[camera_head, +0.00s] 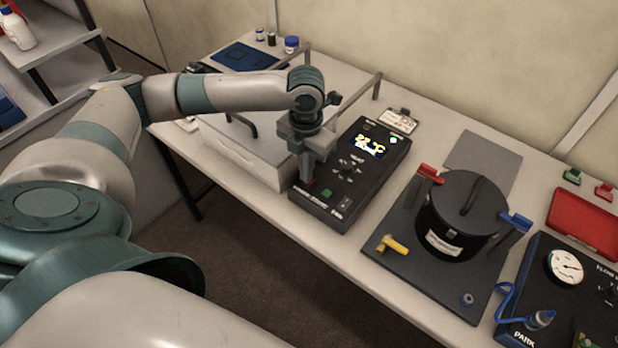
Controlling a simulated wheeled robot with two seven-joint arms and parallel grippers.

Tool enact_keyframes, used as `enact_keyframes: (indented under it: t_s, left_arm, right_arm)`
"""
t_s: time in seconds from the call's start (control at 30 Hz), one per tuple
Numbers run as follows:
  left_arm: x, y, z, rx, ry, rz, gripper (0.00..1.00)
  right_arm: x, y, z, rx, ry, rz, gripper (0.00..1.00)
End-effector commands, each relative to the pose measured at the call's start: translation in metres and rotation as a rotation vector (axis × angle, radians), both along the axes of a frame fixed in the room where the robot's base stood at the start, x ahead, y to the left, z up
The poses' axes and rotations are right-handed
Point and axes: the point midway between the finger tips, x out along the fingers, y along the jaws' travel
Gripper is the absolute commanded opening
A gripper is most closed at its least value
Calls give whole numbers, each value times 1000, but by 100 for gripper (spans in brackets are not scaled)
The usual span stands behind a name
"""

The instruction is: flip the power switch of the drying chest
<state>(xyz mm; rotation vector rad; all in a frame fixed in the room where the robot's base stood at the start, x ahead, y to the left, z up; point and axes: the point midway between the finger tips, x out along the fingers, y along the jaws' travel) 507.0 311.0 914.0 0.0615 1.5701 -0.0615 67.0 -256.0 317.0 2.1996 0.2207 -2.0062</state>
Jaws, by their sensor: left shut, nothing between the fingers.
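The drying chest (235,162) is a pale, low box with a dark handle, left of the middle of the table. The black control box (340,214) stands at its right. Its display (369,146) is lit and reads about 22 °C, with a green light (393,139) beside it. A green button (327,193) shows near the front edge. My left gripper (306,184) is shut and empty, pointing down over the front left corner of the control box. A small reddish part shows at its fingertips, perhaps the power switch; its position and any contact cannot be told. My right gripper is out of view.
A black lidded pot (452,243) with red and blue clamps stands on a dark plate to the right. A gauge panel (565,268) and a red case (586,222) are farther right. Metal rails (352,88) rise behind the control box. Small jars (291,44) stand at the back left.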

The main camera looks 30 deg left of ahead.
Motion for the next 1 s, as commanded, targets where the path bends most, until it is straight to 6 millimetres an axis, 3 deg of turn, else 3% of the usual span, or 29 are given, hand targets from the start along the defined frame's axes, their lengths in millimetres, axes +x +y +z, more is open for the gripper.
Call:
enact_keyframes:
  t_s: [1.0]
  left_arm:
    - [0, 0, -5, 0, 0, 0, 0]
  right_arm:
    - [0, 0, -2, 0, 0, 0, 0]
